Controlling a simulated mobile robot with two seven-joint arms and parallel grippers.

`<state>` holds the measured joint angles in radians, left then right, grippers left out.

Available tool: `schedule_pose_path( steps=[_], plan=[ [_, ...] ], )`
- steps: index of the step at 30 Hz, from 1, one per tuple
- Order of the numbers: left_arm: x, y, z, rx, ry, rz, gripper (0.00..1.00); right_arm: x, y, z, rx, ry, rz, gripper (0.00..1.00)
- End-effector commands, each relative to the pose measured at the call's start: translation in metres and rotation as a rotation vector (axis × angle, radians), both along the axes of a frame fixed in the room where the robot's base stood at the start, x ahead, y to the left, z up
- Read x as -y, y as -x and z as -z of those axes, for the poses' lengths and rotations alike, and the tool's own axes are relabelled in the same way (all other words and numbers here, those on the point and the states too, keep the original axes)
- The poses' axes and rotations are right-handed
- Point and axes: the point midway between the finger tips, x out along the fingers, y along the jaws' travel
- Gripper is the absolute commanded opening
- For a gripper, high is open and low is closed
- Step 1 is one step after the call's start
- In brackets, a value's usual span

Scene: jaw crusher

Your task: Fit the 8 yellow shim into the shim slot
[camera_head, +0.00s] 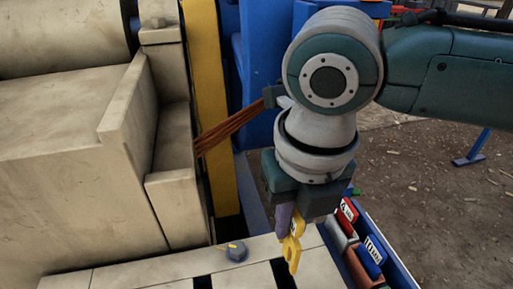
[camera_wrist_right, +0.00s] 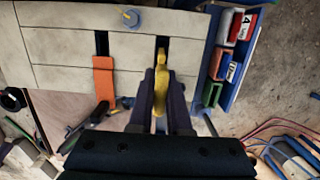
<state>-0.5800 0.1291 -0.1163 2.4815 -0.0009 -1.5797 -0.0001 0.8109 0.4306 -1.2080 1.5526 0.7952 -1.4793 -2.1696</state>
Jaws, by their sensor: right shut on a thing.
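My right gripper (camera_head: 286,222) is shut on the yellow shim (camera_head: 291,249), which hangs below the fingers over the beige slotted block (camera_head: 315,263). In the right wrist view the yellow shim (camera_wrist_right: 161,82) stands between the two dark fingers (camera_wrist_right: 161,112). Its far tip is in line with the right-hand dark slot (camera_wrist_right: 162,44). That slot also shows below the shim in the head view (camera_head: 283,273). I cannot tell whether the tip is inside the slot or above it. My left gripper is in neither view.
An orange shim (camera_wrist_right: 104,80) lies at the left-hand slot (camera_wrist_right: 102,42). A blue bolt (camera_head: 236,251) sticks up from the block. A blue tray (camera_head: 400,268) with several labelled blocks, red (camera_head: 346,214) and blue (camera_head: 371,255) among them, stands right. A copper-coloured bundle (camera_head: 232,128) is behind.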

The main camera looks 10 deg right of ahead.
Motion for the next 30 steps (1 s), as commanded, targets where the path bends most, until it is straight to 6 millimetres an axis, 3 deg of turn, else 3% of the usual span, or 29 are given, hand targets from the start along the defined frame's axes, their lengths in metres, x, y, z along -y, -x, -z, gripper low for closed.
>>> schedule_pose_path(
  steps=[16,30],
  plan=[
    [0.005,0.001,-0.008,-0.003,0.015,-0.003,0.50,0.001,-0.001,-0.002,0.002,0.001,0.000,0.00],
    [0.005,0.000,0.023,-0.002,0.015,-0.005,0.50,0.000,-0.001,0.045,0.002,0.000,0.001,0.00]
  ],
)
